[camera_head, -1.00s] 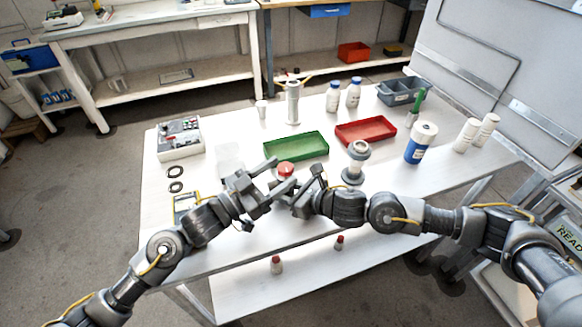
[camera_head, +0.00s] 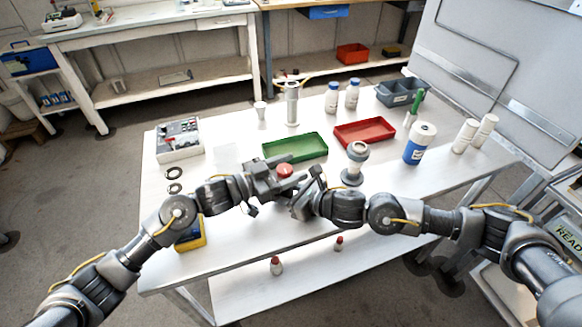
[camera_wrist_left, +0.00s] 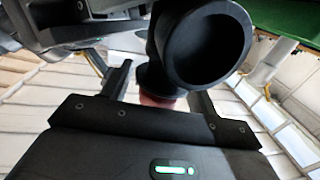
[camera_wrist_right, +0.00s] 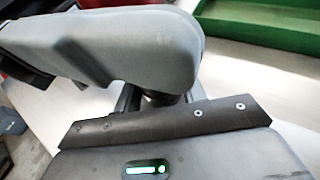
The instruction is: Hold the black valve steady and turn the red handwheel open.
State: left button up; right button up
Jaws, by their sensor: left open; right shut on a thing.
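The red handwheel (camera_head: 285,170) shows as a small red disc between my two grippers in the head view. The black valve (camera_wrist_left: 207,45) fills the upper middle of the left wrist view, its round open end facing the camera. Red of the handwheel (camera_wrist_left: 158,101) shows below it, between the fingers. My left gripper (camera_head: 277,179) is open, close beside the handwheel; contact cannot be told. My right gripper (camera_head: 303,190) is shut on the valve, of which only a dark bit shows in the right wrist view (camera_wrist_right: 160,99). A large grey part hides the rest there.
A green tray (camera_head: 268,152) lies just behind the grippers, a red tray (camera_head: 338,135) further right. A grey flanged fitting (camera_head: 356,160) stands close to my right gripper. A yellow-framed item (camera_head: 190,243) lies at the table's left front.

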pick_arm(q)
jog(key=shift+w+d, duration=0.15)
jog(key=shift+d, duration=0.1)
jog(key=c, duration=1)
